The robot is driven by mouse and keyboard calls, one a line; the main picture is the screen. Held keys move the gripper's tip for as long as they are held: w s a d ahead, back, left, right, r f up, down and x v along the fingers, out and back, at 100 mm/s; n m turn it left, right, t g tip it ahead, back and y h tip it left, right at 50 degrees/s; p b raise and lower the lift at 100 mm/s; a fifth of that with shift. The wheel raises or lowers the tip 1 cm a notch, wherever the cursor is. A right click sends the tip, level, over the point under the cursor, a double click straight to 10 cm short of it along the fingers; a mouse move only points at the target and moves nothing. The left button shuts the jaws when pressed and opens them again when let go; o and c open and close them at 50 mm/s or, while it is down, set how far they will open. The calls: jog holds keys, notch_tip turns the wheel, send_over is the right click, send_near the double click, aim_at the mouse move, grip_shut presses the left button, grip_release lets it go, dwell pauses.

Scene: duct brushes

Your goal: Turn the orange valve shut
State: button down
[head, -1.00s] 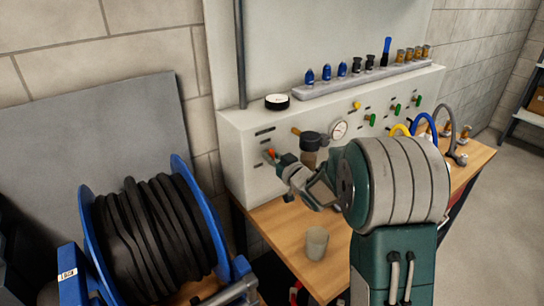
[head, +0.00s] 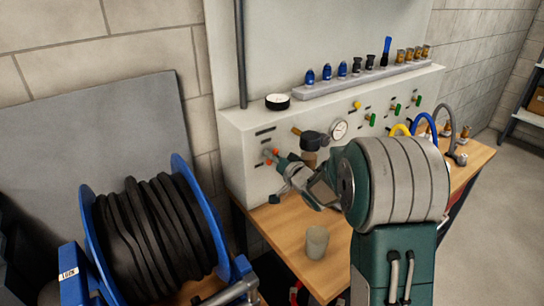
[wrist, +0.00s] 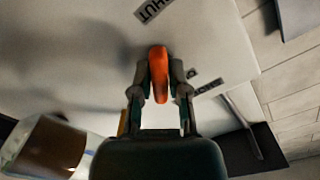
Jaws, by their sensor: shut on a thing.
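The orange valve (head: 268,153) is on the front of the pale panel, at its left end in the head view. My gripper (head: 274,157) reaches it from the right and hides part of it. In the wrist view the orange handle (wrist: 158,74) stands between the two fingers of my gripper (wrist: 159,76), which are closed on its sides. A label reading SHUT (wrist: 152,10) is above the handle in that view. A second label (wrist: 205,86) is partly hidden beside the right finger.
A pressure gauge (head: 339,130) and several green valves are farther right on the panel. A cup (head: 317,242) stands on the wooden bench (head: 283,233) below my arm. A blue hose reel (head: 182,165) with black hose stands at the left.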

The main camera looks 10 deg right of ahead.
jog(key=m, duration=0.5)
jog(key=shift+d+f+m, duration=0.15)
jog(key=shift+m, duration=0.15)
jog(key=m, duration=0.4)
jog(key=shift+f+m, duration=0.15)
jog(key=shift+m, duration=0.25)
jog(key=shift+f, duration=0.1)
jog(key=c, duration=0.7)
grip_release()
jog(key=shift+w+d, duration=0.1)
jog(key=shift+o, duration=0.2)
